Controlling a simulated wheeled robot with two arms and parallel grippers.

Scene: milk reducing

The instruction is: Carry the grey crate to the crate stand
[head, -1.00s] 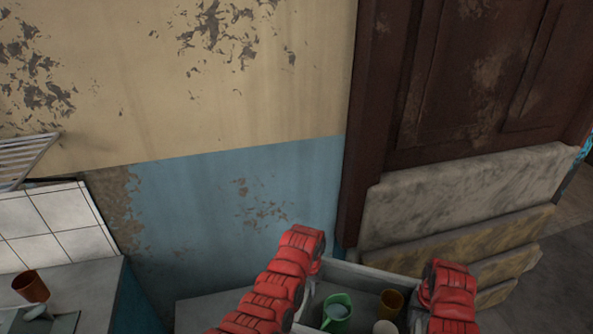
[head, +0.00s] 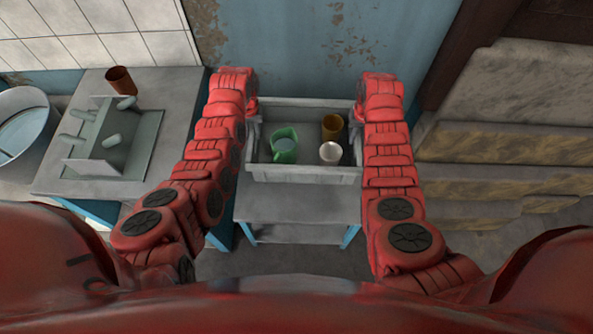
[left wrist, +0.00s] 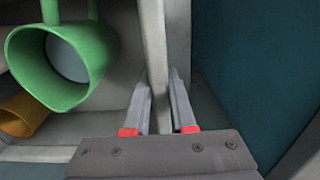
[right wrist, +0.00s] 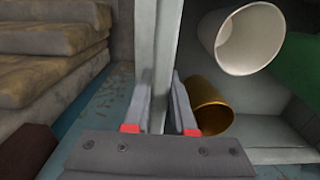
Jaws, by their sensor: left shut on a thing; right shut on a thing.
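The grey crate (head: 305,174) is in the middle of the head view, between my arms. It looks level and holds a green mug (head: 284,150), a brown cup (head: 332,122) and a white cup (head: 330,152). My left gripper (left wrist: 160,78) is shut on the crate's wall on one side. My right gripper (right wrist: 160,80) is shut on the opposite wall. A grey-topped stand with blue legs (head: 300,207) shows below and in front of the crate. I cannot tell whether the crate touches its top.
A grey counter (head: 60,180) stands to the left with a dish rack (head: 125,165) and a brown cup (head: 120,80) on it. A basin (head: 24,125) is at far left. A blue wall is behind the crate; stacked slabs (head: 500,150) are to the right.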

